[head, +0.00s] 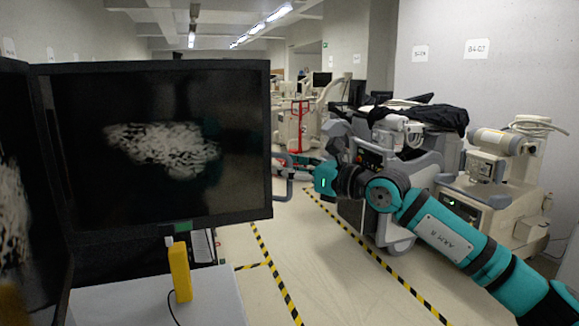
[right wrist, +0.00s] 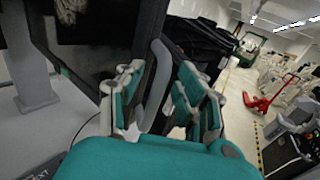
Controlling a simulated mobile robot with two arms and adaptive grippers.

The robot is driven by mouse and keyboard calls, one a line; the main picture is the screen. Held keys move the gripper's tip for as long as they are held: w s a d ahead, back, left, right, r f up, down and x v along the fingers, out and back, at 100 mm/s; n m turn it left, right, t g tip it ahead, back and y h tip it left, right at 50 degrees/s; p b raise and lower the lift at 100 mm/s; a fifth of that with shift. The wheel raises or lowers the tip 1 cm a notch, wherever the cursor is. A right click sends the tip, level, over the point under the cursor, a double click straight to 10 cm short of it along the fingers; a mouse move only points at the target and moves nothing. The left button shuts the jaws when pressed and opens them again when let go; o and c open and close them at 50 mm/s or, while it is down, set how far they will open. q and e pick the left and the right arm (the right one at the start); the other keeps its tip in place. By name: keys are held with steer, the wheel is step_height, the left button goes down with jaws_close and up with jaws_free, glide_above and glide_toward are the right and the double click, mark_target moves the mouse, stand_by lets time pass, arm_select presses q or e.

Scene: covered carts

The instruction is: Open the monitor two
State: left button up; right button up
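A large dark monitor (head: 155,150) with a pale scan-like pattern fills the left-centre of the head view. A second monitor (head: 25,190) is cut off at the left edge. A grey curved handle (head: 288,178) stands just right of the large monitor; it also shows in the right wrist view (right wrist: 157,85). My right gripper (head: 299,164) is beside the monitor's right edge. In the right wrist view its fingers (right wrist: 165,97) are apart, with the handle between them. I cannot tell whether either finger touches it. My left gripper is not in view.
A yellow handheld object (head: 180,272) stands on a pale surface (head: 215,298) below the monitor. Beige medical machines (head: 500,190) line the right wall. The floor aisle (head: 320,265) between striped tapes is clear.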

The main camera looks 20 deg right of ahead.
jaws_close()
steer(key=shift+w, duration=0.1)
stand_by(0.4)
